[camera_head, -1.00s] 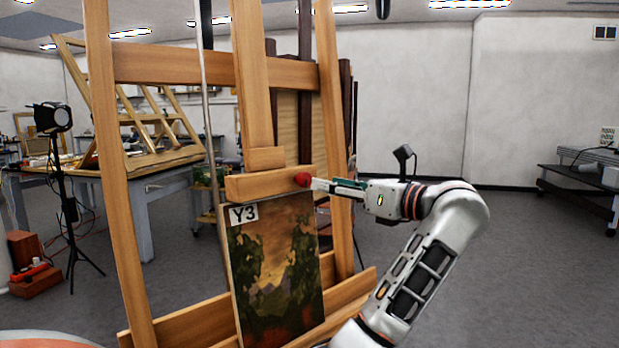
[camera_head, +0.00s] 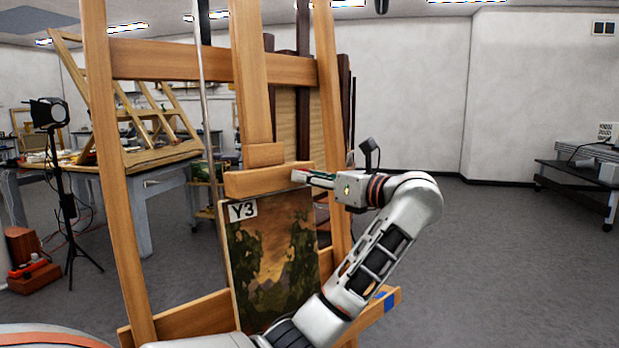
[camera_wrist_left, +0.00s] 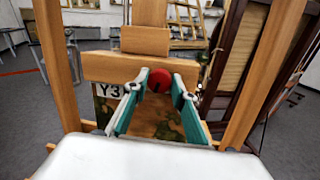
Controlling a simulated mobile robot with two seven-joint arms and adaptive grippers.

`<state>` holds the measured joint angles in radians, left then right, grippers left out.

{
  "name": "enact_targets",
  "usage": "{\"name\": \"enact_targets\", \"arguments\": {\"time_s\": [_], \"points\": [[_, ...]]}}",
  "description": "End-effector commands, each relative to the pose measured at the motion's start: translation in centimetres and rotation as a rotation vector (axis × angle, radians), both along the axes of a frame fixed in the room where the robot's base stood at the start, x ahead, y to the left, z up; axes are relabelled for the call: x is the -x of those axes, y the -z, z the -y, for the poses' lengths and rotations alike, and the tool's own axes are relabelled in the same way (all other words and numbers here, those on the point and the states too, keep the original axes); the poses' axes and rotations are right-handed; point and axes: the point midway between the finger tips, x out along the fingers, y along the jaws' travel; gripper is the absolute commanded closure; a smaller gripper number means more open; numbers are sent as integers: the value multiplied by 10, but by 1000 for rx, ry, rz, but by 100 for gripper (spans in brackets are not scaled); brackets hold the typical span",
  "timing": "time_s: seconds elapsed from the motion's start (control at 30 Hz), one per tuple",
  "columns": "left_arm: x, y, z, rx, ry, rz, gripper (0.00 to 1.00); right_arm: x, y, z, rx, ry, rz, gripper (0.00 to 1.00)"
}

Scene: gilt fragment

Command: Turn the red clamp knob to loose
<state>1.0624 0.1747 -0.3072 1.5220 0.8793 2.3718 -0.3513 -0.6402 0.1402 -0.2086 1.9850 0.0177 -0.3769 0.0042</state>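The red clamp knob (camera_wrist_left: 160,79) is on the front of the easel's upper wooden clamp bar (camera_head: 257,182), above the painting. My left gripper (camera_wrist_left: 157,86) is in front of the bar, its two fingers on either side of the knob. The fingers stand apart, and a firm grip on the knob does not show. The knob's setting cannot be read. My right gripper is in neither view.
A painting (camera_head: 272,255) labelled Y3 stands on the easel just below the gripper. Easel posts (camera_head: 118,200) rise on both sides. A lamp on a stand (camera_head: 55,150) and a worktable (camera_head: 150,215) are at left.

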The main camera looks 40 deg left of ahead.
Motion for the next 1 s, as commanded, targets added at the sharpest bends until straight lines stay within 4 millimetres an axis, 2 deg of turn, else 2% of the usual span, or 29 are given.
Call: {"name": "enact_targets", "arguments": {"time_s": [0.17, 0.4, 0.6, 0.87, 0.9, 0.93, 1.0], "points": [[0, 1, 0, 3, -1, 13, 96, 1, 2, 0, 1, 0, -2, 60], [-1, 3, 0, 25, -27, 189, 96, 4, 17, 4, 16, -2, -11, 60], [0, 0, 0, 34, -41, 275, 96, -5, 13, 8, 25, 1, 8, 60], [0, -2, 0, 34, -41, 278, 96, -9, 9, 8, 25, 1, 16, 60], [0, -2, 0, 35, -40, 278, 64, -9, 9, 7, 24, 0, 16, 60], [0, -2, 0, 35, -40, 278, 58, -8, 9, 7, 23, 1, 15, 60], [0, -2, 0, 35, -40, 277, 58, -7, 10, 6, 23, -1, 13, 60]]}}
